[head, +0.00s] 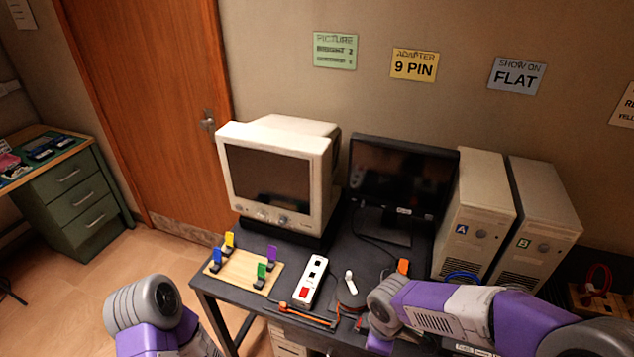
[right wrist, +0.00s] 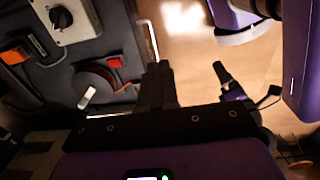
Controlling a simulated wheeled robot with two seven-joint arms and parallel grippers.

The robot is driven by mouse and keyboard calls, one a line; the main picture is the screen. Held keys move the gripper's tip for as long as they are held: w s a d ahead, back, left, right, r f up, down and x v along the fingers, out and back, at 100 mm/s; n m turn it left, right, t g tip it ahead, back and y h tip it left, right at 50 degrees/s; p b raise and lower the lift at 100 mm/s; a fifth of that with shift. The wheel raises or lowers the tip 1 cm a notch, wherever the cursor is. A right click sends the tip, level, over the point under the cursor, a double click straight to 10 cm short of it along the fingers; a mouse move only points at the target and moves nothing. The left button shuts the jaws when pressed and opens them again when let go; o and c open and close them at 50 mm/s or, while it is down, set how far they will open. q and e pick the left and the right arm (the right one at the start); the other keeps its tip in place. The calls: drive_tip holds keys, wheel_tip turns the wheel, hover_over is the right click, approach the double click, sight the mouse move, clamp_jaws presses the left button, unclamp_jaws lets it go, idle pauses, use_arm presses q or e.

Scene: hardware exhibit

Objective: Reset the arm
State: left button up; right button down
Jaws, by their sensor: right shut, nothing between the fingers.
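My right arm (head: 450,305) comes in from the right in the head view and reaches over the front right of the dark desk (head: 215,293). Its gripper is hidden or out of frame there. In the right wrist view my right gripper (right wrist: 156,80) has its black fingers together and empty, beside the desk edge with the floor beyond. My left arm (head: 150,315) is bent low at the bottom left of the head view, left of the desk. Its gripper does not show clearly in either view.
Open floor (head: 120,260) lies to the left.

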drive_tip(key=s+a+f+m+y, duration=0.1)
drive_tip(key=s+f+m, duration=0.3)
drive_tip(key=f+m, duration=0.4)
drive_tip(key=s+a+f+m+y, duration=0.2)
drive_tip(key=s+f+m, duration=0.3)
drive_tip(key=f, duration=1.1)
drive_tip(key=m+y, duration=0.1)
drive_tip(key=m, duration=0.2)
drive_tip(key=shift+s+a+f+m, duration=0.15)
drive_tip(key=shift+a+f+m, duration=0.05)
drive_tip(key=shift+a+m, duration=0.1)
